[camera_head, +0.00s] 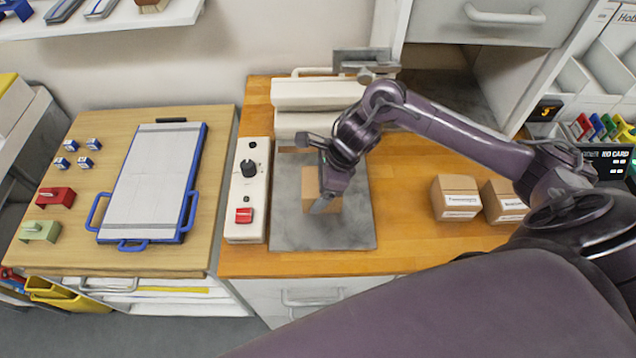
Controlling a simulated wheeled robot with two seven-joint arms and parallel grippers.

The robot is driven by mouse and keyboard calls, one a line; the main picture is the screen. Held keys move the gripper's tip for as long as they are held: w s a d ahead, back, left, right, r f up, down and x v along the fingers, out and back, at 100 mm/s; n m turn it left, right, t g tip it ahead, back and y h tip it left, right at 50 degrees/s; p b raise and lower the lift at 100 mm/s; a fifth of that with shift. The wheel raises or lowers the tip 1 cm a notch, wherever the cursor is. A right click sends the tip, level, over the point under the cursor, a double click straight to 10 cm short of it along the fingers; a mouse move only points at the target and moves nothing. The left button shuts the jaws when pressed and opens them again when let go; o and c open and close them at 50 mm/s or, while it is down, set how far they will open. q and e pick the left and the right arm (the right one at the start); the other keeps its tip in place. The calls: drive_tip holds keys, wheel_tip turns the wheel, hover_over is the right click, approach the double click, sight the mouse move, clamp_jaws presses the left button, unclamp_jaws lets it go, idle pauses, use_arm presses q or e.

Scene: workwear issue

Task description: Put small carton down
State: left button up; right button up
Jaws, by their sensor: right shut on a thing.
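A small brown carton (310,186) is at the middle of a grey plate on the orange wooden counter. My right gripper (321,194) is over the carton and shut on it, with the arm coming in from the right. The gripper hides part of the carton. I cannot tell whether the carton's underside touches the grey plate (345,228). My left gripper is not in view.
A white control box (245,210) with a black knob and a red button stands left of the plate. Two labelled cartons (457,198) (503,201) stand to the right. A white machine (315,95) is behind. A blue-framed board (152,185) lies on the left table.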

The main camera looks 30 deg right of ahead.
drive_tip(key=shift+f, duration=0.1)
drive_tip(key=o, duration=1.1)
drive_tip(key=shift+o, duration=0.2)
